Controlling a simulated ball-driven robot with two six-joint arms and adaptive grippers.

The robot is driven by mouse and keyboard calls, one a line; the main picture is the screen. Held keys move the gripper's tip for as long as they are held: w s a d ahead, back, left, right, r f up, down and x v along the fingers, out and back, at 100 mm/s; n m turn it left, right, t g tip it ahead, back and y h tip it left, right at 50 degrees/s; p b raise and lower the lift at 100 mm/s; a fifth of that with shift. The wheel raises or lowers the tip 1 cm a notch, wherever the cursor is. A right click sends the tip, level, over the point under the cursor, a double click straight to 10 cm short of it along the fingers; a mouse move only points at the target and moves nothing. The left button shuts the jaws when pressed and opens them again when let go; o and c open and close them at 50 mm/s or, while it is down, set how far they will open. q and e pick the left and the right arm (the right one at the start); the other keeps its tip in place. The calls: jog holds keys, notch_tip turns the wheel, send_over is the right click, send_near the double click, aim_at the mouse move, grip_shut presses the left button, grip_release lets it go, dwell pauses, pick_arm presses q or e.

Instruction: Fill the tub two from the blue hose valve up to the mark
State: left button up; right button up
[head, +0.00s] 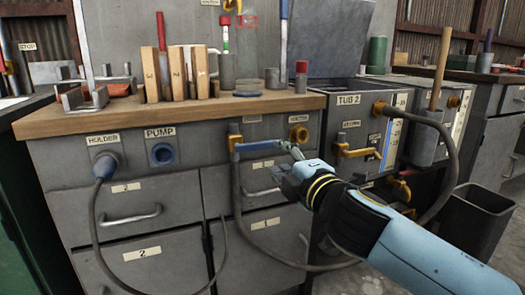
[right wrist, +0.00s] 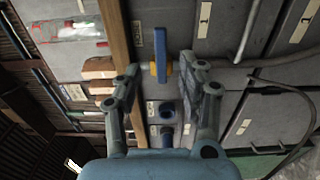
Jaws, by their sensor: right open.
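The yellow valve with the blue lever (head: 262,146) is on the bench front, and its lever points right. It also shows in the right wrist view (right wrist: 160,45), lying ahead between my fingers. A dark hose (head: 237,190) hangs below this valve. The grey tub marked TUB 2 (head: 355,113) is right of the bench, with a blue and white level strip (head: 391,142) and a yellow outlet tap (head: 355,151). The water inside is hidden. My right gripper (head: 284,172) is open and empty, just below and right of the lever, apparently apart from it. My left gripper is out of view.
A PUMP socket (head: 162,154) and a plugged HOLDER hose (head: 104,166) are left of the valve. A grey bin (head: 478,222) stands at right. Wooden blocks (head: 176,72) stand on the bench top.

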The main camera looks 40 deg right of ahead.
aim_at(267, 146)
jog(key=x, duration=0.8)
jog(key=shift+d+b, duration=0.1)
jog(key=shift+b, duration=0.25)
jog(key=shift+w+d, duration=0.15)
jog(key=shift+w, duration=0.45)
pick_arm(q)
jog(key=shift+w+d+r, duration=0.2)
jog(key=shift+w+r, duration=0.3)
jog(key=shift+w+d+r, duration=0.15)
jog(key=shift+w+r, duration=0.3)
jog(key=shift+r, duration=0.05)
pick_arm(e)
grip_shut()
